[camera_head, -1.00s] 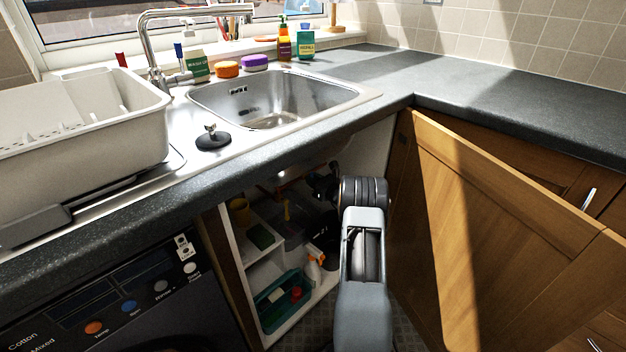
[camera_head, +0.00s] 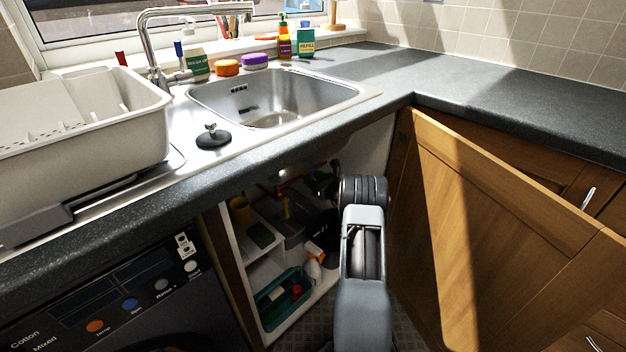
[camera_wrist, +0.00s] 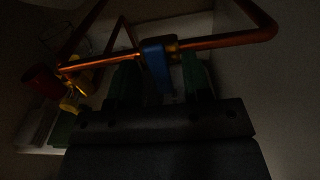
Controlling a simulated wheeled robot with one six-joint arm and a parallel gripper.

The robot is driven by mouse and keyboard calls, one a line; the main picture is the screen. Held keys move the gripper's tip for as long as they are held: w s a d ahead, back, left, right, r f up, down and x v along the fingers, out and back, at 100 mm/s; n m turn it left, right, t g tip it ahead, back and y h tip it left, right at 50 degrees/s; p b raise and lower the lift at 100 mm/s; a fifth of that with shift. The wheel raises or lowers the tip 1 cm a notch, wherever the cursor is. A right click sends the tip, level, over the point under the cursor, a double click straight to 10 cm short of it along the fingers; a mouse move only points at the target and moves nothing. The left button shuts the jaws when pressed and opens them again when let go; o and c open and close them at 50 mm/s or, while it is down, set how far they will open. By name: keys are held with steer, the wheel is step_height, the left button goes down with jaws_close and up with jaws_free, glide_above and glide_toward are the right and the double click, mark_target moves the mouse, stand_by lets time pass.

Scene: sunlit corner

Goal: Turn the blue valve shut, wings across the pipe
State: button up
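The blue valve (camera_wrist: 156,66) sits on a copper pipe (camera_wrist: 225,41) in the dark wrist view. Its blue handle runs downward in the picture, across the line of the pipe; its exact angle is hard to judge in the dark. My gripper (camera_wrist: 160,82) is open, with one green finger to each side of the blue handle. The left finger is close to it, and a gap shows at the right finger; contact cannot be told. In the head view my arm reaches into the cupboard under the sink, and the valve cannot be made out there.
The open wooden door (camera_head: 500,220) stands right of my arm. The worktop edge and sink (camera_head: 270,100) are above. White shelves (camera_head: 262,262) with a teal caddy (camera_head: 272,312) and a spray bottle (camera_head: 314,268) are at left. In the wrist view, a red thing (camera_wrist: 40,82) is at left.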

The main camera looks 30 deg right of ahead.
steer(key=s+d+p, duration=0.2)
steer(key=s+p, duration=0.1)
steer(key=s, duration=1)
steer(key=shift+s+d+p, duration=0.2)
steer(key=shift+s+p, duration=0.1)
steer(key=shift+a, duration=0.1)
